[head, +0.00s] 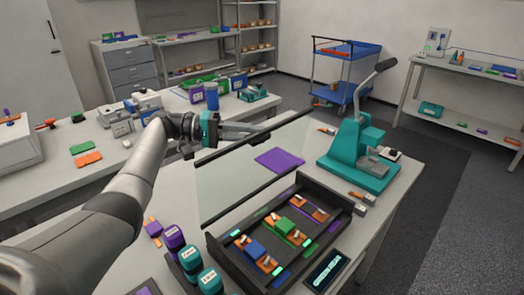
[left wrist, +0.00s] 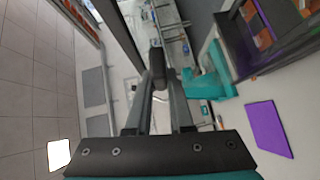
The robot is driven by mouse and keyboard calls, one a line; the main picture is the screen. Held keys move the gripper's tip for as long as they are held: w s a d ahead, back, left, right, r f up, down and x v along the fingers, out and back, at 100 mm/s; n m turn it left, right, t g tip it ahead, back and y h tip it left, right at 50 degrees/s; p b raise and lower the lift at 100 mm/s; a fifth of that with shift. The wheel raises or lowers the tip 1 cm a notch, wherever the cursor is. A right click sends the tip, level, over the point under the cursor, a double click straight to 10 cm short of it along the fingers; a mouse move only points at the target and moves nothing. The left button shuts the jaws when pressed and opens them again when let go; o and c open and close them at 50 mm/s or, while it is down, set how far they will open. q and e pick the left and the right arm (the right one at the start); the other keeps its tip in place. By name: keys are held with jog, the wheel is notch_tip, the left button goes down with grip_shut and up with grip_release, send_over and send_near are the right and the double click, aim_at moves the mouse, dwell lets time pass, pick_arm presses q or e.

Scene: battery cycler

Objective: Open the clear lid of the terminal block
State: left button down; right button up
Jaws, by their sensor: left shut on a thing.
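The terminal block (head: 222,250) is a dark box on the near table, with orange, blue and green parts inside; part of it shows at the upper right of the left wrist view (left wrist: 242,50). Its clear lid (head: 230,180) stands raised, tilted up from the box's far side, with dark strips along its edges. My left gripper (head: 268,131) is at the lid's upper edge. In the left wrist view its fingers (left wrist: 158,82) close on a dark handle (left wrist: 157,60) at that edge. My right gripper is not in view.
A teal press (head: 358,160) with a raised lever stands right of the lid. A purple mat (head: 279,159) shows through the lid. Labelled purple and teal cylinders (head: 191,262) stand left of the box. A dark display (head: 326,270) lies at its near right. Shelves and a blue cart (head: 345,75) are farther back.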

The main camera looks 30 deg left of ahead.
pick_arm(q)
jog(key=shift+w+a+n+h+b, duration=0.2)
jog(key=shift+a+b, duration=0.1)
jog(key=shift+a, duration=0.1)
jog(key=shift+w+a+n+h+b, duration=0.15)
jog(key=shift+a+b, duration=0.1)
jog(key=shift+a, duration=0.15)
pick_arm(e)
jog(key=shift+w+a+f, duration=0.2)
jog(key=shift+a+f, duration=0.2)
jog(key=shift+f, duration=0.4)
pick_arm(q)
jog(key=c, duration=0.8)
grip_release()
jog(key=b+v, duration=0.4)
jog(key=v, duration=0.8)
jog(key=shift+s, duration=0.2)
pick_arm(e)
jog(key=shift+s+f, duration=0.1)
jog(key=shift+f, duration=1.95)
